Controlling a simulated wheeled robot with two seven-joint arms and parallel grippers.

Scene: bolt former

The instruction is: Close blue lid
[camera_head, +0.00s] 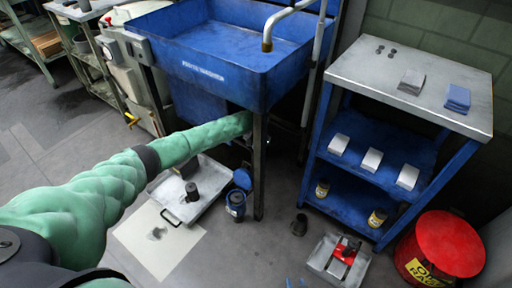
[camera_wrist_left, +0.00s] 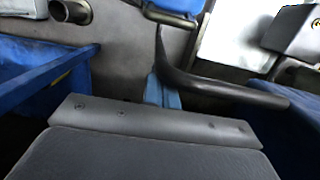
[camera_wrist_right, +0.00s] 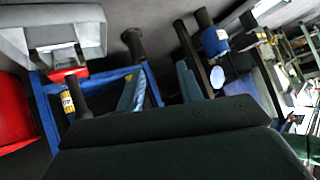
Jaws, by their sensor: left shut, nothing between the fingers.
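The blue canister (camera_head: 236,208) stands on the floor beside the sink leg, with a dark top. Its blue lid (camera_head: 243,178) is raised behind it, apart from the opening. The canister also shows in the right wrist view (camera_wrist_right: 215,42). My left arm, in a green sleeve, reaches under the blue sink; its hand is hidden there in the head view. My left gripper (camera_wrist_left: 161,92) has its blue fingertips together, with nothing between them. My right gripper (camera_head: 295,283) shows only blue fingertips at the bottom edge. Its fingers (camera_wrist_right: 158,88) are apart and empty in its wrist view.
The blue sink (camera_head: 205,75) and its leg (camera_head: 259,170) stand close to the canister. A metal tray (camera_head: 182,207) lies left of it, a dark cup (camera_head: 299,225) right. A blue shelf cart (camera_head: 365,160) and red can (camera_head: 440,248) stand at right.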

